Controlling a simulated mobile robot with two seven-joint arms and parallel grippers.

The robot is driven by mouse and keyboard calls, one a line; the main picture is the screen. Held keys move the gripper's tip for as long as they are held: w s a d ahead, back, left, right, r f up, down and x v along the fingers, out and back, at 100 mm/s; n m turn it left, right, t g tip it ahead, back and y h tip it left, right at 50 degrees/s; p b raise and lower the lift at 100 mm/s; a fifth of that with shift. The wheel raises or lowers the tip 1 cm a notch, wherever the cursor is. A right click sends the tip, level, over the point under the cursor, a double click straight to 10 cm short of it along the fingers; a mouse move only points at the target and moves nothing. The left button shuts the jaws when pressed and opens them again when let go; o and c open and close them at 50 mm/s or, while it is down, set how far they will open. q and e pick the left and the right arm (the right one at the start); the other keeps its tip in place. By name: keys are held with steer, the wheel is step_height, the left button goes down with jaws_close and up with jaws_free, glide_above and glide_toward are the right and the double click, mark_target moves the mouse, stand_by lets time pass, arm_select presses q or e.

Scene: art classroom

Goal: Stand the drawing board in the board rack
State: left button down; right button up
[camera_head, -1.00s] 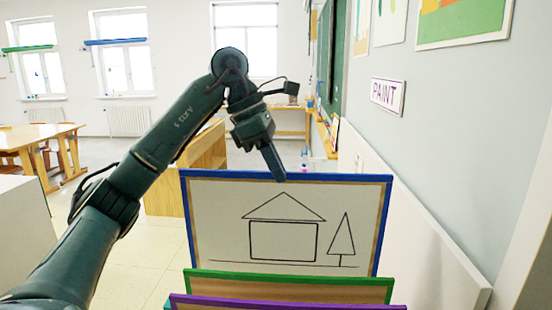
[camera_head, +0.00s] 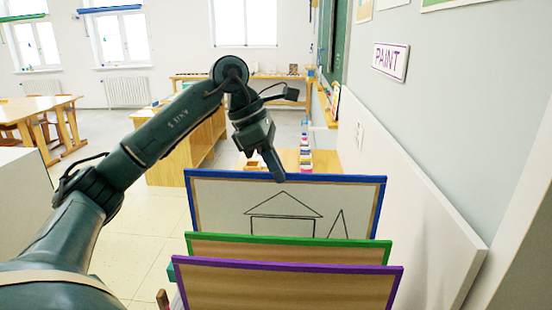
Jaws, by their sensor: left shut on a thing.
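The drawing board (camera_head: 222,212) has a blue frame and a line drawing of a house and a tree. It stands upright behind a green-framed board (camera_head: 290,243) and a purple-framed board (camera_head: 290,289), which hide its lower part. My left gripper (camera_head: 278,176) points down and is shut on the middle of its top edge. The board rack is mostly hidden by the boards; a small wooden piece at the lower left (camera_head: 163,299) may be part of it. Whether the blue board's lower edge touches the rack cannot be seen. My right gripper is not in view.
A white panel (camera_head: 415,215) leans along the right wall, close to the boards' right ends. A wooden cabinet (camera_head: 185,150) and a shelf with small items stand behind. A white unit (camera_head: 22,195) is at the left. Tiled floor is free between.

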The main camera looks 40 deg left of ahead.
mark_target(276, 211)
arm_select(q)
steer(key=shift+f+b, duration=2.6)
steer(key=shift+f, duration=0.8)
steer(key=shift+f+b, duration=1.15)
steer(key=shift+f, duration=0.5)
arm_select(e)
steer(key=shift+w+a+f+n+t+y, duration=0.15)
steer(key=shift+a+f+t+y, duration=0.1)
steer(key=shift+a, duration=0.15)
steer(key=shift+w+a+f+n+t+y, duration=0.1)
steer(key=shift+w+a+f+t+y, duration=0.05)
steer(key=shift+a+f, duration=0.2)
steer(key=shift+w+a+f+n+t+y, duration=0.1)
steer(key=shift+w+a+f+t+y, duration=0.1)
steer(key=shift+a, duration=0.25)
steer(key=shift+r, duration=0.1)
arm_select(q)
steer(key=c, duration=1.5)
jaws_free()
steer(key=shift+o, duration=0.5)
steer(key=shift+o, duration=1.4)
